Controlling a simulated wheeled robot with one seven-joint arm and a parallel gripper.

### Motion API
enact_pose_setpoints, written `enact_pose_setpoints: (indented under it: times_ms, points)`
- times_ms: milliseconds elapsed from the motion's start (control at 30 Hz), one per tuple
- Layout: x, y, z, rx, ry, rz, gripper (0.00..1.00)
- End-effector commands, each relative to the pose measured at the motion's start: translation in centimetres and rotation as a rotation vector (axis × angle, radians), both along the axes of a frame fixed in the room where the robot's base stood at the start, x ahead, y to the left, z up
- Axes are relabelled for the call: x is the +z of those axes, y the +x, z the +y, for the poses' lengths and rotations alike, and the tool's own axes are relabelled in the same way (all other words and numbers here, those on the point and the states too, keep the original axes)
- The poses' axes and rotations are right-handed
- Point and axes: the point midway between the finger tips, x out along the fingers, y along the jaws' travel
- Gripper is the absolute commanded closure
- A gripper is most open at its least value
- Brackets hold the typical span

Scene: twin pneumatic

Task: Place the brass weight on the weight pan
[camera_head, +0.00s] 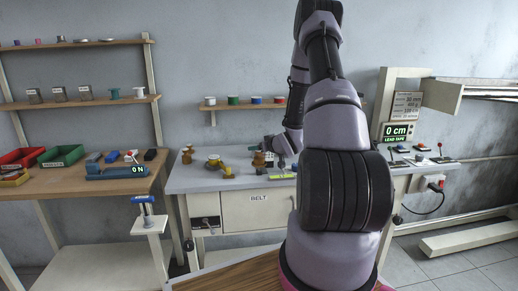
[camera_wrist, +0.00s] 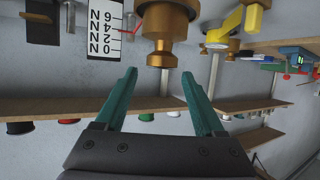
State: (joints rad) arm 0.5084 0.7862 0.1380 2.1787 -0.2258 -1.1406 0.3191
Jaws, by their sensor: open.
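A brass weight (camera_wrist: 166,22) with a narrow neck and knob shows large at the top of the wrist view, which looks upside down. In the head view a brass piece (camera_head: 258,159) stands on the middle bench. My gripper (camera_wrist: 160,74) is open, its teal fingers spread with nothing between them. The brass knob lies just beyond the fingertips, roughly centred between them. In the head view my gripper (camera_head: 272,145) is small beside the brass piece, partly hidden. I cannot clearly make out the weight pan.
A white newton scale (camera_wrist: 101,33) and a yellow part (camera_wrist: 252,18) flank the brass weight. The grey bench (camera_head: 190,182) carries small yellow and brass parts. A shelf with colored spools (camera_head: 233,101) hangs behind. A side bench (camera_head: 75,185) holds red and green bins.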

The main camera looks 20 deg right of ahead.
Motion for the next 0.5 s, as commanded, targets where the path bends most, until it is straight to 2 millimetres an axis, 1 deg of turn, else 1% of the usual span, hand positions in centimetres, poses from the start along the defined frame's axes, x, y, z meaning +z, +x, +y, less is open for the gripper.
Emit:
enact_pose_setpoints:
  times_ms: [67,167,400,500]
  points:
    - [0.4,-0.4,-0.1,-0.001,0.000,0.000,0.29]
    - [1.0,-1.8,-0.3,-0.002,0.000,0.001,0.29]
    - [3.0,-6.7,-0.9,-0.003,0.000,0.000,0.29]
    - [3.7,-8.4,-1.0,-0.002,-0.001,0.000,0.29]
